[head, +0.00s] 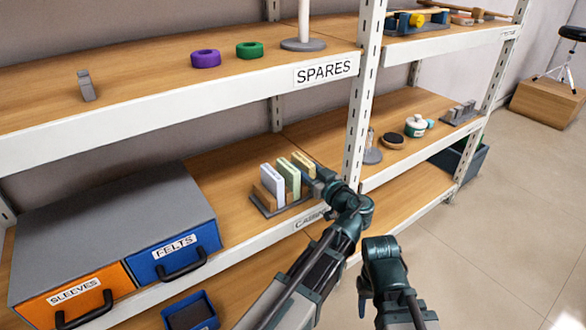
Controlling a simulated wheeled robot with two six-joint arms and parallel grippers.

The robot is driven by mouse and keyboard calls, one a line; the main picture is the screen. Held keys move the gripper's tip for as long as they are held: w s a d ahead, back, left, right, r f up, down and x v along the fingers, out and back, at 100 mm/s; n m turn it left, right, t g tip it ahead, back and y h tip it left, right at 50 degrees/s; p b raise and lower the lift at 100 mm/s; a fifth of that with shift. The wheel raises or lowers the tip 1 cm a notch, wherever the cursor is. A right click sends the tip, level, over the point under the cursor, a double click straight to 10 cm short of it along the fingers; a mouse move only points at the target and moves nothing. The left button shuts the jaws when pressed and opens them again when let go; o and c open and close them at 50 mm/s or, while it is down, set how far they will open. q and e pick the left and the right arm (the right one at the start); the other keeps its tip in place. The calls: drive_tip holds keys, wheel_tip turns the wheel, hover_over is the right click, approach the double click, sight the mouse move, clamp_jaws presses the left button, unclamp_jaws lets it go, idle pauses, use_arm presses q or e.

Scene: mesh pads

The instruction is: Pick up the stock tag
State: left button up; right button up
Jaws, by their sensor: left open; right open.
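No thing in view is plainly marked as the stock tag. Upright slabs stand in a dark rack (287,208) on the middle shelf: a white one (272,184), a pale green one (289,177) and a cream one (304,163). I cannot tell whether one of these is the tag. My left gripper (321,181) is open at the right side of the rack, close to the cream slab. Whether it touches is too small to tell. My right gripper (364,300) is open, low in front of the shelves and away from the rack; its fingertips are hardly visible.
A shelf post (362,95) stands just right of my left gripper. The upper shelf, labelled SPARES (323,70), overhangs the rack's level. A grey cabinet (110,225) with drawers stands left. A jar (416,126) and dark round pad (392,141) are right. Open floor (500,220) lies right.

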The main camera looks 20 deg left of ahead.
use_arm(q)
drive_tip(key=shift+d, duration=0.1)
clamp_jaws()
drive_tip(key=shift+r, duration=0.1)
wheel_tip(320, 180, up, 10)
drive_tip(key=p, duration=1)
